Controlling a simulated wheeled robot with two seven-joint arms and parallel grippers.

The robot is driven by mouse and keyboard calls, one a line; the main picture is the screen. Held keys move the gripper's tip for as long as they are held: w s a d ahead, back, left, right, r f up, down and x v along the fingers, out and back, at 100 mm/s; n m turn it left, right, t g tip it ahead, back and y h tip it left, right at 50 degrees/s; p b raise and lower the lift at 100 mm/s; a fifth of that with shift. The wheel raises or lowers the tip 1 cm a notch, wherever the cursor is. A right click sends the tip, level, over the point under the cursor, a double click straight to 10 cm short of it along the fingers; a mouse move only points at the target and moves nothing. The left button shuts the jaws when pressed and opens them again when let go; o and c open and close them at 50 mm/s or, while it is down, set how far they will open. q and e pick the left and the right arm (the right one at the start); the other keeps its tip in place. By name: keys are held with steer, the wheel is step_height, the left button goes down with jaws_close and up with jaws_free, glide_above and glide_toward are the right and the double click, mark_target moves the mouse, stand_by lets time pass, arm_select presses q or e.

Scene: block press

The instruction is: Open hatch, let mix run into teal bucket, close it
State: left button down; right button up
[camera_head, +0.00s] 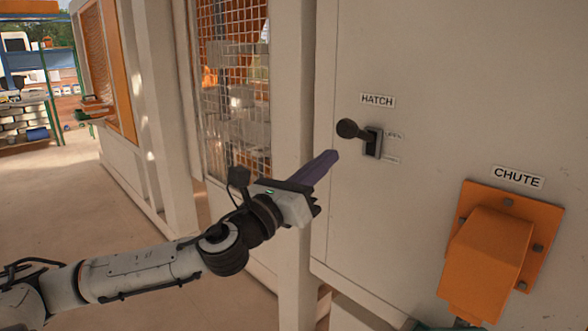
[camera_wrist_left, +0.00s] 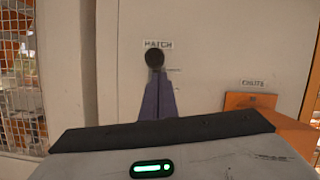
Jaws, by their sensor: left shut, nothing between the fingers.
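The hatch lever (camera_head: 360,135) is on the pale machine panel under the HATCH label (camera_head: 377,100). Its dark round knob sticks out to the left and slightly up. My left gripper (camera_head: 333,156) is a little to the left of and below the lever, its purple fingers shut with nothing between them. In the left wrist view the knob (camera_wrist_left: 154,58) shows just beyond the fingertips (camera_wrist_left: 156,76); I cannot tell whether they touch. The orange chute (camera_head: 490,250) is at the lower right under its CHUTE label. Only a teal edge (camera_head: 455,328), likely the bucket's rim, shows below it. My right gripper is not in view.
A wire mesh window (camera_head: 235,80) and pale posts stand left of the panel. An orange shutter panel (camera_head: 108,70) is farther back. Shelves (camera_head: 25,100) stand at the far left. The floor (camera_head: 80,210) at left is clear.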

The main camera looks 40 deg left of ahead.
arm_select(q)
steer(key=s+r+p, duration=0.2)
steer(key=s, duration=0.5)
steer(key=shift+s+d+r+p, duration=0.25)
steer(key=shift+d+p, duration=0.05)
